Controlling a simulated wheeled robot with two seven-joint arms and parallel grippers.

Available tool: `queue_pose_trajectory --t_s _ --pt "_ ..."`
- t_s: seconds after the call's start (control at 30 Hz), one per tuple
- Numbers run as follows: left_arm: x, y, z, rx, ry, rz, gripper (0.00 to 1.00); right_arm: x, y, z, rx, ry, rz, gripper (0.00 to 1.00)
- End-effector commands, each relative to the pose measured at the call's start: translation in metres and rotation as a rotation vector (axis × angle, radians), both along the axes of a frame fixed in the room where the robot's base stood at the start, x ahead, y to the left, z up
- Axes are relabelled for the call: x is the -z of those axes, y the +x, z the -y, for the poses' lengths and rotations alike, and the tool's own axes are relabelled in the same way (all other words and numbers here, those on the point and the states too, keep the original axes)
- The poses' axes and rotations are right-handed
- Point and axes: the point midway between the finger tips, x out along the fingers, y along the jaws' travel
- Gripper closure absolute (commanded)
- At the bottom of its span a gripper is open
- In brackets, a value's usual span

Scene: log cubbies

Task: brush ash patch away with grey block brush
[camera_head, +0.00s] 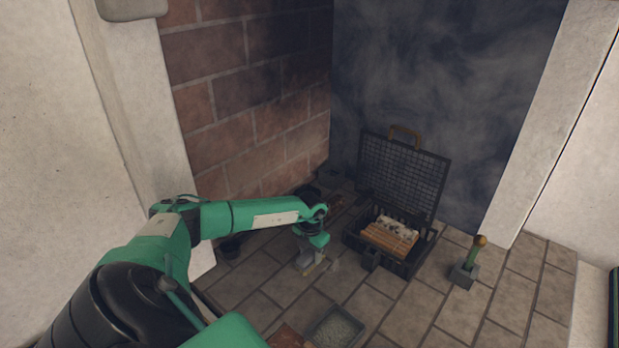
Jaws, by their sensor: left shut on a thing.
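My left arm, green and black, reaches in from the left. Its gripper (310,258) points down near the floor, left of the black grate case. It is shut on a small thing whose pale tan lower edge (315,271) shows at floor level. This may be the grey block brush, but the gripper hides most of it. A small pale grey smudge (334,265) on the tiles just right of the gripper may be the ash patch. My right gripper is not in view.
An open black case (404,180) holds logs (388,238). A grey block with an upright green handle (467,272) stands to its right. A grey tray (336,328) is at the bottom. Dark pots stand by the brick wall (250,100). Tiles at lower right are clear.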

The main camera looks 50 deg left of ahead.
Motion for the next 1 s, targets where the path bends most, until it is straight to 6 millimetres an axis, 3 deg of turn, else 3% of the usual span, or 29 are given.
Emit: queue_pose_trajectory --t_s 1.0 --pt "0.001 0.023 -0.002 0.0 0.0 0.0 0.75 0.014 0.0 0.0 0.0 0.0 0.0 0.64"
